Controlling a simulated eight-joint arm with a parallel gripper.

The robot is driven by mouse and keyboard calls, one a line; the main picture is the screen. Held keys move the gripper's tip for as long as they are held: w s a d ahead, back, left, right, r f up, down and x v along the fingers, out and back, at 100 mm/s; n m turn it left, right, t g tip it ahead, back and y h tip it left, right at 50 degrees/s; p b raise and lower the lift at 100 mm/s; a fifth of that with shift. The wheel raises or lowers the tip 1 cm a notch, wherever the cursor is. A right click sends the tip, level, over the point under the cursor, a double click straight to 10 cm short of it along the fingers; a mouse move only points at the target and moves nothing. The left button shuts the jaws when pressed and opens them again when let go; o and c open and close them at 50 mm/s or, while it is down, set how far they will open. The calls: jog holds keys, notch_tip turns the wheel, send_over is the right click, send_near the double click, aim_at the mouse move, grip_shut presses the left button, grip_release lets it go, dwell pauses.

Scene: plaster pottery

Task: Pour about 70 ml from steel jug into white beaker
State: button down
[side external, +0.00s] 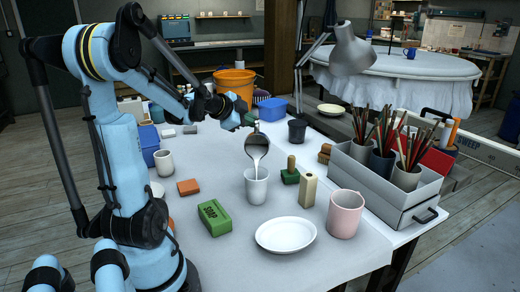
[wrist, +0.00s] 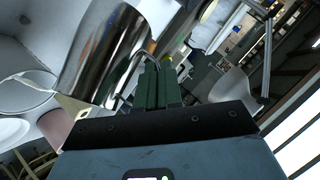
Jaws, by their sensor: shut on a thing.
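The steel jug (side external: 257,145) is held tilted above the white beaker (side external: 256,187), with its mouth facing down toward it. A white stream shows at the jug's lip, running down toward the beaker. The beaker stands upright on the table; the liquid level in it cannot be made out. My gripper (side external: 246,121) is shut on the jug. In the wrist view the shiny jug (wrist: 105,55) fills the upper left, and my gripper's green fingers (wrist: 157,85) are at its handle.
A green soap box (side external: 215,218) lies left of the beaker and a white plate (side external: 286,235) in front. A lamp (side external: 350,52) stands behind.

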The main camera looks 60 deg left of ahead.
jog(key=shift+w+a+f+n+g+h, duration=0.1)
jog(key=shift+w+a+n+g+h, duration=0.2)
jog(key=shift+a+h, duration=0.15)
jog(key=shift+w+a+f+n+g+h, duration=0.1)
jog(key=shift+w+a+n+g+h, duration=0.1)
jog(key=shift+a+g+h, duration=0.25)
jog(key=shift+w+a+f+g+h, duration=0.1)
jog(key=shift+a+f+g+h, duration=0.2)
jog(key=shift+f, duration=0.2)
jog(key=shift+w+a+f+g+h, duration=0.1)
jog(key=shift+a+f+h, duration=0.05)
jog(key=shift+f+h, duration=0.3)
jog(key=shift+f+n, duration=0.1)
jog(key=shift+n, duration=0.2)
dwell(0.5)
jog(key=shift+w+a+f+h, duration=0.25)
jog(key=shift+a+f+h, duration=0.1)
jog(key=shift+a+f, duration=0.15)
jog(key=shift+w+a+f+n+g+h+b, duration=0.15)
jog(key=shift+w+a+f+n+g+h, duration=0.3)
jog(key=shift+a+f+h, duration=0.7)
jog(key=shift+w+a+f+n+g+h+b, duration=0.2)
jog(key=shift+w+a+f+g+h, duration=0.4)
jog(key=shift+f, duration=1.1)
jog(key=shift+w+a+f+n+g+h+b, duration=0.1)
jog(key=shift+w+a+f+n+g+h, duration=0.3)
jog(key=shift+a+f+g+h, duration=0.75)
jog(key=shift+d+f+t, duration=0.15)
jog(key=shift+f+t, duration=0.15)
jog(key=shift+t, duration=0.15)
